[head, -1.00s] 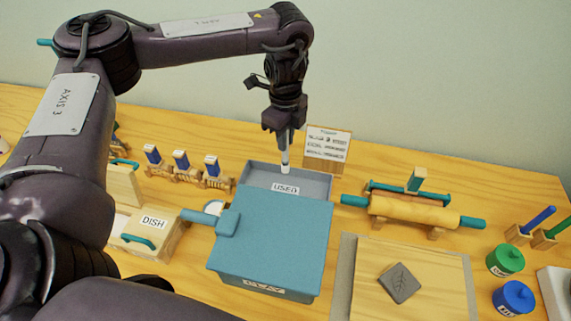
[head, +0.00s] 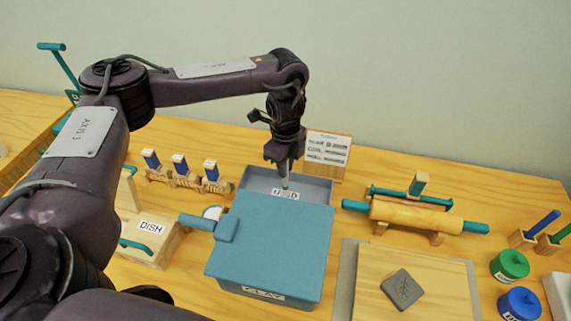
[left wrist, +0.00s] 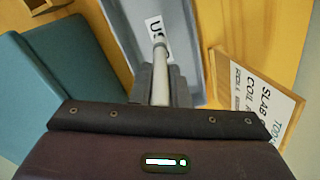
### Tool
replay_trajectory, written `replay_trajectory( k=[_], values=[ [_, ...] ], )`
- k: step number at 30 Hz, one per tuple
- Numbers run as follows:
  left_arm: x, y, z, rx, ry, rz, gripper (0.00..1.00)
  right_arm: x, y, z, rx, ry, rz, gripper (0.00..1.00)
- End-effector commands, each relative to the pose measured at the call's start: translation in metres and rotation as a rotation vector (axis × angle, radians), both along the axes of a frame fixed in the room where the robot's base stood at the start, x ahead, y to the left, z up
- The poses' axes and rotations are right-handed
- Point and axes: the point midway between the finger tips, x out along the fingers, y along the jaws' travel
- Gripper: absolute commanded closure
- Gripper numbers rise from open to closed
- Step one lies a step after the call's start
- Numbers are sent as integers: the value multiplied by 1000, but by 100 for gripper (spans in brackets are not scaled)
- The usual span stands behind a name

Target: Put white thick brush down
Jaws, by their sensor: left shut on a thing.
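My left gripper (head: 285,160) is shut on the white thick brush (head: 286,183), which hangs upright below the jaws. The brush's lower end is over or inside the grey bin labelled USED (head: 318,188), in front of its label; I cannot tell whether it touches the bottom. In the left wrist view the pale brush handle (left wrist: 159,62) runs out from the gripper (left wrist: 154,84) toward the bin (left wrist: 194,45), partly covering the label. My right gripper is not in view.
A blue lidded box (head: 270,250) stands just in front of the bin. A sign board (head: 327,153) stands close behind it. A rolling pin (head: 415,213) on a rack is to the right, several upright brushes (head: 180,165) to the left. A DISH box (head: 150,240) is at front left.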

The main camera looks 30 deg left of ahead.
Motion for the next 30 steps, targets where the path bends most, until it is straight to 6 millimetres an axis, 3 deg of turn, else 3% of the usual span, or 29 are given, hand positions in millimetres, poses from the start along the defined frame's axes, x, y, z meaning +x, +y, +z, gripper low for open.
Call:
replay_trajectory(
  k=[1, 5, 17, 30],
  values=[
    [0, 0, -1, 0, 0, 0, 81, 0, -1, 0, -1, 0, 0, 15],
    [0, 0, -1, 0, 0, 0, 64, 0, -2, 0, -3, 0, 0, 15],
    [1, 0, 9, 0, -3, 1, 63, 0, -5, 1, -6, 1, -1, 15],
    [1, 0, 98, 1, -5, -1, 63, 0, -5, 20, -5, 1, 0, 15]
  ],
)
